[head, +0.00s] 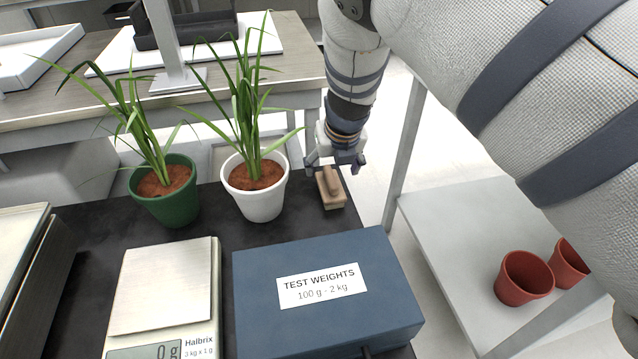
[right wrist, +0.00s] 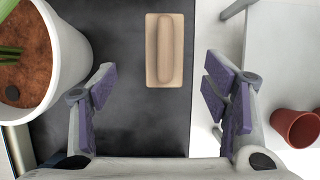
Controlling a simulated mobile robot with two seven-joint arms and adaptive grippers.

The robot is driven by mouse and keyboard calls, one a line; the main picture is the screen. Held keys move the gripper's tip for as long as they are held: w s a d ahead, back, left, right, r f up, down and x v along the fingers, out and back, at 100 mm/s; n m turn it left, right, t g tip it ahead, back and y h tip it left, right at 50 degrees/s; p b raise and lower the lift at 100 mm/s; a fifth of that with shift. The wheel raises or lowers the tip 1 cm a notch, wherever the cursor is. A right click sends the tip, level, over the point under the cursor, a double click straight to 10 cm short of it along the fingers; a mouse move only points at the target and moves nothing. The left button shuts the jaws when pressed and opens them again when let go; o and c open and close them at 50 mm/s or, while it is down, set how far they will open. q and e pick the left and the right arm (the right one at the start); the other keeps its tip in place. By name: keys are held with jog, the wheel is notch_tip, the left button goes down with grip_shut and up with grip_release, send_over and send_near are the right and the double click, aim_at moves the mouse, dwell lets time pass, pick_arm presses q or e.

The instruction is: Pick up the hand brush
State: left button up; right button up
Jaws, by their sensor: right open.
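The hand brush (head: 331,188) is a small light-wood block with a raised rounded grip. It lies on the dark table top, right of the white pot. My right gripper (head: 335,166) points down above it from behind. In the right wrist view the hand brush (right wrist: 165,50) is at the top middle, in line with the gap between the open fingers of my right gripper (right wrist: 165,95) but beyond their tips. Nothing is between the fingers. My left gripper is not in view.
A white pot (head: 262,203) with a plant stands close left of the brush; a green pot (head: 172,208) stands further left. The blue test weights box (head: 390,290) and the scale (head: 163,285) are in front. Red pots (head: 523,279) stand on a lower shelf (head: 450,225) at right.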

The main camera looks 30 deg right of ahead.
aim_at(332, 178)
jog(key=x, duration=0.3)
jog(key=b+x, duration=0.1)
jog(key=x, duration=0.5)
jog(key=shift+s+d+f+b, duration=0.25)
jog(key=shift+d+b, duration=0.05)
jog(key=shift+b, duration=0.1)
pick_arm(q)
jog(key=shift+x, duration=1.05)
pick_arm(e)
jog(key=shift+r, duration=0.1)
jog(key=c, duration=1.3)
